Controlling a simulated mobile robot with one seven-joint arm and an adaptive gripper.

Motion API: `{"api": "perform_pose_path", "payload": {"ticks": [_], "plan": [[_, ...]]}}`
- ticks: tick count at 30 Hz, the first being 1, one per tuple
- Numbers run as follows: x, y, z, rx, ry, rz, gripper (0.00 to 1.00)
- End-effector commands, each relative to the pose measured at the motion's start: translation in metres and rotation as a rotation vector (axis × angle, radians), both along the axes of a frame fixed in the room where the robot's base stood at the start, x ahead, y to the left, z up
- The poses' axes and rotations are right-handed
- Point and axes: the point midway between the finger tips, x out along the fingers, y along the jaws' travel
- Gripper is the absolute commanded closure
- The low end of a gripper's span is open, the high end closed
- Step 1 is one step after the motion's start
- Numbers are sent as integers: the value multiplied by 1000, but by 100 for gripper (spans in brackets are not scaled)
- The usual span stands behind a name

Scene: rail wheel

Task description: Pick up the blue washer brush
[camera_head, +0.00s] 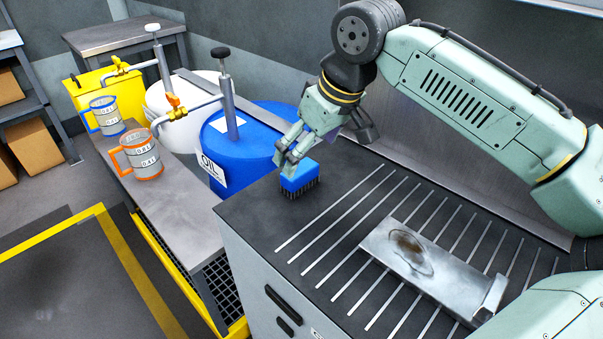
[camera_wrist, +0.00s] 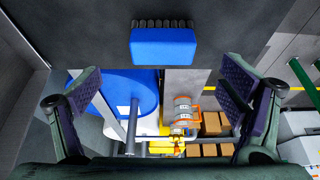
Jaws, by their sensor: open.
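The blue washer brush (camera_head: 299,180) stands on the dark cabinet top near its far left corner, with its dark bristles down. It also shows in the wrist view as a blue block (camera_wrist: 164,48) at the top centre, with its bristles toward the top edge. My gripper (camera_head: 286,165) is just above and beside the brush in the head view. In the wrist view my gripper (camera_wrist: 160,88) has its two fingers wide apart, with nothing between them. The brush lies ahead of the fingertips, in line with the gap. Whether a finger touches it I cannot tell.
A stained metal part (camera_head: 410,255) lies on the ribbed cabinet top (camera_head: 262,215) to the right of the brush. A blue oil drum (camera_head: 240,150) with a tap stands just behind. Two measuring jugs, one orange (camera_head: 142,155) and one blue (camera_head: 104,115), stand at left.

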Motion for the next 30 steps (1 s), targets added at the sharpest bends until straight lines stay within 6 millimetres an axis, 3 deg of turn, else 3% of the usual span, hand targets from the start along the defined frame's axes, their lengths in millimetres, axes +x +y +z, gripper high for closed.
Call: {"api": "perform_pose_path", "payload": {"ticks": [8,16,25,30], "plan": [[4,7,-21,-5,0,1,10],[11,17,-57,-1,0,0,10],[13,18,-62,0,-3,-1,11],[13,18,-62,0,-3,-1,22]]}}
